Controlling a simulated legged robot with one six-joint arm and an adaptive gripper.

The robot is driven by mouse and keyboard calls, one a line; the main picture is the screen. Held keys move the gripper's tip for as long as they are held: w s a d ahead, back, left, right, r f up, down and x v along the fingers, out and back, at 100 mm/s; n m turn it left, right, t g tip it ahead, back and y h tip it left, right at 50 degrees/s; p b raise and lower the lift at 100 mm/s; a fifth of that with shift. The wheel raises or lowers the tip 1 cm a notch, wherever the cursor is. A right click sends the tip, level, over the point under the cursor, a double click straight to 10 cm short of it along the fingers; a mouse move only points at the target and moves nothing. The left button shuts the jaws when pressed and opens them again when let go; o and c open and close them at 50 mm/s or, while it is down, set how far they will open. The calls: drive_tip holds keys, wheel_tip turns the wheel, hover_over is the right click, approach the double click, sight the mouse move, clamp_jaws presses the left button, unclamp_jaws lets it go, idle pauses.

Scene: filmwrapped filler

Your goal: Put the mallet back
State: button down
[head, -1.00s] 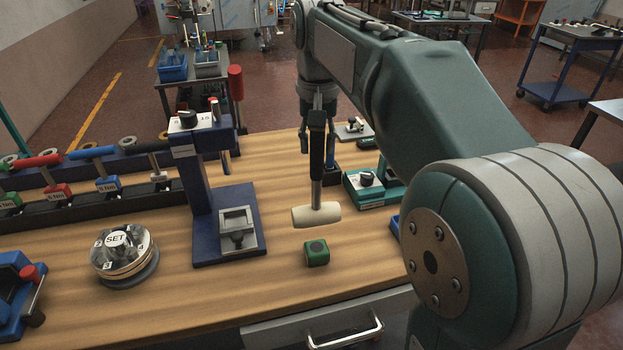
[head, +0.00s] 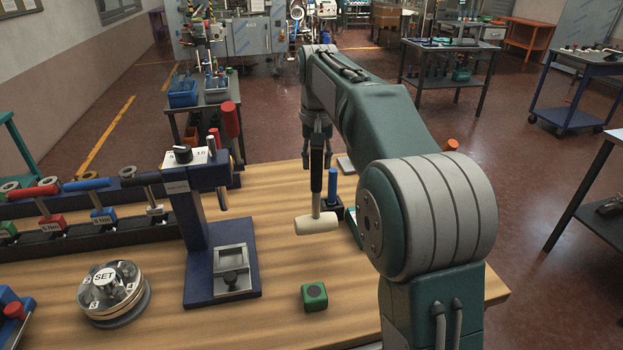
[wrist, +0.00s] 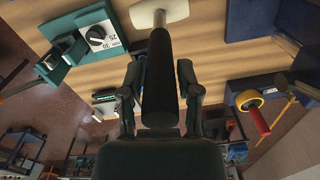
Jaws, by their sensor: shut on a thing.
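The mallet (head: 317,224) has a cream head and a black grip. It hangs head down from my gripper (head: 317,150), above the wooden bench and behind the green cube. My gripper is shut on the black grip. In the wrist view the black grip (wrist: 160,75) runs between the two fingers of my gripper (wrist: 160,95), with the pale head (wrist: 158,12) at the top edge. I cannot tell which spot on the bench is the mallet's own place.
A green cube (head: 314,296) lies on the bench (head: 290,270). A blue press stand (head: 190,235) stands left of the mallet. A dark holder with a blue handle (head: 332,185) is just behind it. A SET dial (head: 113,292) sits front left. A rack of colored-handled tools (head: 80,235) runs along the left.

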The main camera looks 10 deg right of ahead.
drive_tip(key=w+f, duration=0.3)
drive_tip(key=f, duration=0.3)
drive_tip(key=shift+a+f, duration=0.2)
drive_tip(key=shift+f, duration=0.15)
drive_tip(key=shift+c, duration=2.4)
unclamp_jaws()
drive_tip(key=shift+a, duration=0.15)
drive_tip(key=shift+o, duration=0.9)
drive_tip(key=shift+a, duration=0.15)
wheel_tip(320, 180, up, 12)
drive_tip(key=shift+r, duration=0.1)
